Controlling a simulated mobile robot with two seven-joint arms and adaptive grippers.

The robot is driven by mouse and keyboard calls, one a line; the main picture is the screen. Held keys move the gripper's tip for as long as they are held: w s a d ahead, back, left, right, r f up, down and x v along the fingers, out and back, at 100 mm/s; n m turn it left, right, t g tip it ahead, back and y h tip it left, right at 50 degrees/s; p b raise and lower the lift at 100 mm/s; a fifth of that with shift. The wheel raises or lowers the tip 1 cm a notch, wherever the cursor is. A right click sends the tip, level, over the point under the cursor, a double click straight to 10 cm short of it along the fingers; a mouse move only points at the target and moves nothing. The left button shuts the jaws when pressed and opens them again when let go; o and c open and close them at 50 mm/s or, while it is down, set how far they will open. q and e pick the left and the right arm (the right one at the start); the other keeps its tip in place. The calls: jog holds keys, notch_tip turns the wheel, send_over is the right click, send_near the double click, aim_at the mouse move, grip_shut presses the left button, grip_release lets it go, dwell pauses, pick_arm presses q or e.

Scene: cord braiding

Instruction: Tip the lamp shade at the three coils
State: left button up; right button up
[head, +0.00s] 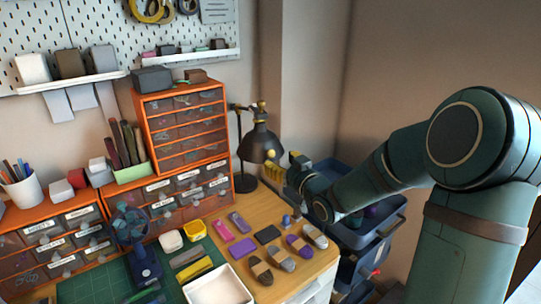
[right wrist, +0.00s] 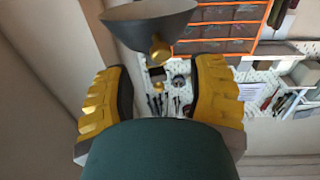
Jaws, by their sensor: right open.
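The black desk lamp has a dark bell-shaped shade (head: 259,146) with brass fittings on top, standing at the back of the wooden desk. My right gripper (head: 283,172) is open just right of the shade. In the right wrist view the shade (right wrist: 150,22) is beyond my open yellow fingers (right wrist: 160,92), its brass knob (right wrist: 161,48) roughly in line with the gap; I cannot tell if anything touches. Banded cord coils lie at the desk's right front: a dark one (head: 261,271), a grey one (head: 282,259), a purple one (head: 299,245) and a pale one (head: 315,235). My left gripper is out of view.
Orange drawer cabinets (head: 186,140) stand left of the lamp. A white tray (head: 217,287) and a green mat (head: 85,287) lie at the front. A blue cart (head: 362,238) stands under my right arm. A pegboard (head: 120,40) is behind.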

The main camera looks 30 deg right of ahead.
aim_at(272, 155)
jog(key=w, duration=0.5)
jog(key=shift+w, duration=0.35)
jog(key=shift+o, duration=0.2)
grip_shut()
